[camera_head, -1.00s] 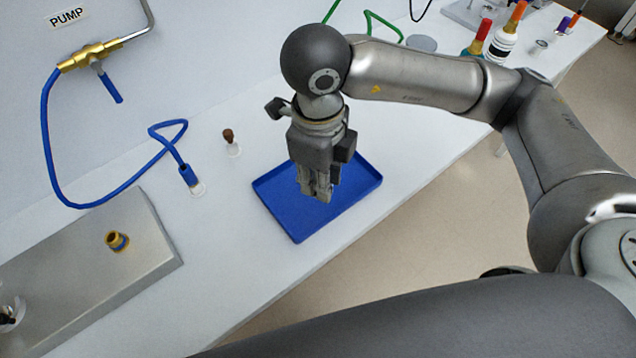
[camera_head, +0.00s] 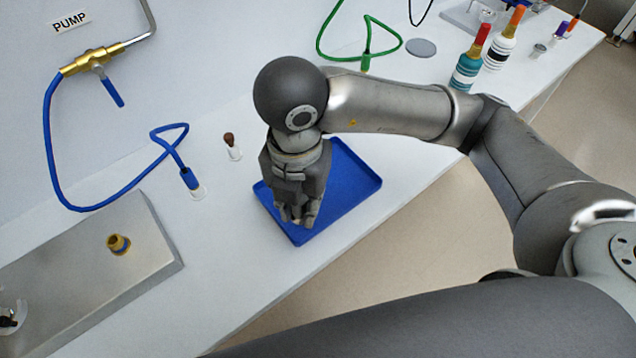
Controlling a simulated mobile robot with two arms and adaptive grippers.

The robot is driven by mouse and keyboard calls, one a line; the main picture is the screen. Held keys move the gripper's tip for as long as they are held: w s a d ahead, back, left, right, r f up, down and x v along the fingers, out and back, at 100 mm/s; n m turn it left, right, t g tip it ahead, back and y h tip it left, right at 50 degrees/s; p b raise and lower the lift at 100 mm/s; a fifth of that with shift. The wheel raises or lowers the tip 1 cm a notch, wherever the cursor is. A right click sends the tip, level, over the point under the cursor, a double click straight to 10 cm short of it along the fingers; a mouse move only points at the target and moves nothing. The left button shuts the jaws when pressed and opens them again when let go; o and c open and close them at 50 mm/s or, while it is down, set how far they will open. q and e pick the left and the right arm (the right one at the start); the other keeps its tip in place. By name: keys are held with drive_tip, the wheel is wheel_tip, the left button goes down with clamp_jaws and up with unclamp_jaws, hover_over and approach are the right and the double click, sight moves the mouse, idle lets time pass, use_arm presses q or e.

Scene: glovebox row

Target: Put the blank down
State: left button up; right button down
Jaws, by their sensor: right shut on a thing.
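My right gripper (camera_head: 298,218) points down over the left part of the blue tray (camera_head: 360,184). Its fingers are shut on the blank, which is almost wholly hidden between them. I cannot tell whether the fingertips or the blank touch the tray floor. The bare part of the tray that shows is empty. My left gripper is not in view.
A blue hose (camera_head: 47,150) ends in a blue connector (camera_head: 190,179) left of the tray, near a brown-topped peg (camera_head: 231,143). A steel block (camera_head: 85,285) carries a brass fitting (camera_head: 119,244). Bottles (camera_head: 466,72) stand at the back right. The table edge runs just in front of the tray.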

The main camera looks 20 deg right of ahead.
drive_tip(key=w+d+f, duration=0.2)
drive_tip(key=w, duration=0.1)
drive_tip(key=w+d+f+p, duration=0.1)
drive_tip(key=w+d+f, duration=0.1)
drive_tip(key=w+f, duration=0.1)
drive_tip(key=w+d+f+p, duration=0.1)
drive_tip(key=w+d+f, duration=0.1)
drive_tip(key=w+f, duration=0.1)
drive_tip(key=shift+w+f, duration=0.15)
drive_tip(key=shift+w, duration=0.6)
drive_tip(key=shift+w+d+f, duration=0.15)
drive_tip(key=shift+w+f, duration=0.05)
drive_tip(key=shift+f, duration=0.05)
drive_tip(key=f, duration=0.1)
drive_tip(key=f+p, duration=0.1)
drive_tip(key=f, duration=0.1)
drive_tip(key=shift+w+d, duration=0.15)
drive_tip(key=shift+w, duration=0.1)
drive_tip(key=shift+f+p, duration=0.3)
drive_tip(key=shift+f, duration=0.05)
drive_tip(key=shift+f, duration=0.1)
drive_tip(key=shift+f, duration=0.1)
drive_tip(key=c, duration=1.3)
unclamp_jaws()
